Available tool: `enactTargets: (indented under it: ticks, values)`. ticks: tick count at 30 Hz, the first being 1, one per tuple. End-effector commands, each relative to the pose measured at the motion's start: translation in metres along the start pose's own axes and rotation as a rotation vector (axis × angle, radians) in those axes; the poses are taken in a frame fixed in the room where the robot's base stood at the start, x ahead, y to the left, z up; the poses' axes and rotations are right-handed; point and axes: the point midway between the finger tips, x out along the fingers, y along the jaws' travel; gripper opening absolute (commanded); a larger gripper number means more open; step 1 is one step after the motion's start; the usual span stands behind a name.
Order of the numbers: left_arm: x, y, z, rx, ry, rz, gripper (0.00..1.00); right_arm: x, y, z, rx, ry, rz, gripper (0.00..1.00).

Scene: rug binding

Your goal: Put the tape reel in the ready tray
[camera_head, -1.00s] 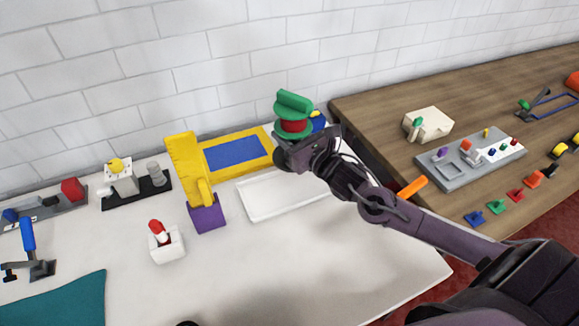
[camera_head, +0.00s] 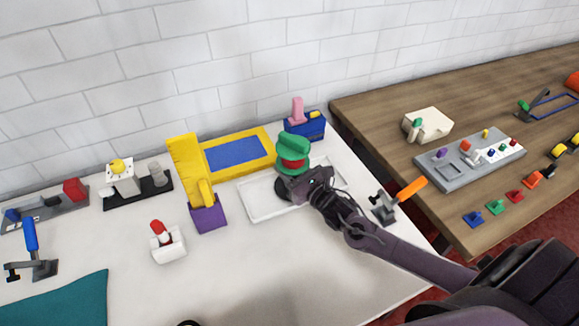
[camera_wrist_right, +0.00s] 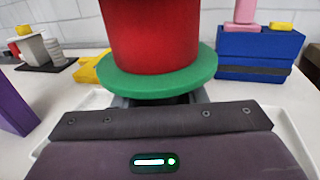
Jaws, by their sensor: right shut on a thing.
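The tape reel (camera_head: 292,155) has green flanges and a red core. It is in my right gripper (camera_head: 290,182), over the white tray (camera_head: 258,206) on the white table. The right wrist view shows the reel's red core and lower green flange (camera_wrist_right: 160,82) close up, upright, just beyond the gripper body. The fingertips are mostly hidden there. Whether the reel touches the tray floor cannot be told. My left gripper does not show clearly; only a small dark piece is at the bottom edge of the head view.
A yellow frame with a blue panel (camera_head: 238,151) stands behind the tray, and a blue block with a pink piece (camera_head: 305,130) is at the back right. A purple-and-yellow stand (camera_head: 208,217) is to the left. An orange-handled clamp (camera_head: 398,198) stands right of my arm.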

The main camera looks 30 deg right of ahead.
Motion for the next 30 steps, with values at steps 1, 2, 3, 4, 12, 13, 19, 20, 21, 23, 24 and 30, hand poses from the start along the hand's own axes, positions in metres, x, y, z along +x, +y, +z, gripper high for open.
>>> enactTargets:
  ticks: [1, 2, 3, 4, 12, 13, 19, 20, 21, 23, 24, 30]
  values:
    - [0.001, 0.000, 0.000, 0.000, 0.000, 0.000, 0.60, 0.001, 0.000, 0.001, 0.000, -0.004, 0.000, 0.07]
    - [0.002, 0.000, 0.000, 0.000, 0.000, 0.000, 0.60, 0.001, 0.000, 0.000, -0.001, -0.004, 0.000, 0.07]
    - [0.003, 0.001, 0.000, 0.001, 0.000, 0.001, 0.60, 0.001, 0.000, -0.002, -0.001, -0.004, 0.000, 0.07]
    - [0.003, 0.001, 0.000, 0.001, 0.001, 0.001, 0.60, 0.000, 0.000, -0.004, 0.000, 0.000, 0.000, 0.40]
    - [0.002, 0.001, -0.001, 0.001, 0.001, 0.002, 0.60, 0.000, 0.000, -0.003, 0.000, 0.001, 0.000, 0.60]
    - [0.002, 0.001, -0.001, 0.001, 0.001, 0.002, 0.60, 0.000, 0.000, -0.003, 0.000, 0.001, 0.000, 0.60]
    - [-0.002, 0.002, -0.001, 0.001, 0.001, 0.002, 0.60, 0.000, 0.000, 0.002, 0.000, 0.000, 0.000, 0.60]
    - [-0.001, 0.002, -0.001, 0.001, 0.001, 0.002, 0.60, -0.002, 0.000, 0.001, 0.000, 0.001, 0.000, 0.60]
    - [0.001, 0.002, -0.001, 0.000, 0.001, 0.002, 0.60, -0.006, 0.000, -0.001, -0.001, 0.002, 0.000, 0.60]
    - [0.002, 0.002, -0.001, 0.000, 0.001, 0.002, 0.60, -0.015, -0.001, -0.002, -0.003, 0.004, 0.000, 0.60]
    - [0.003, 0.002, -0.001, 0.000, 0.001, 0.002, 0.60, -0.021, 0.000, -0.003, -0.003, 0.005, 0.001, 0.60]
    - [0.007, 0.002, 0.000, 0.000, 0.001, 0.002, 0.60, -0.063, 0.001, -0.003, -0.002, 0.006, 0.003, 0.60]
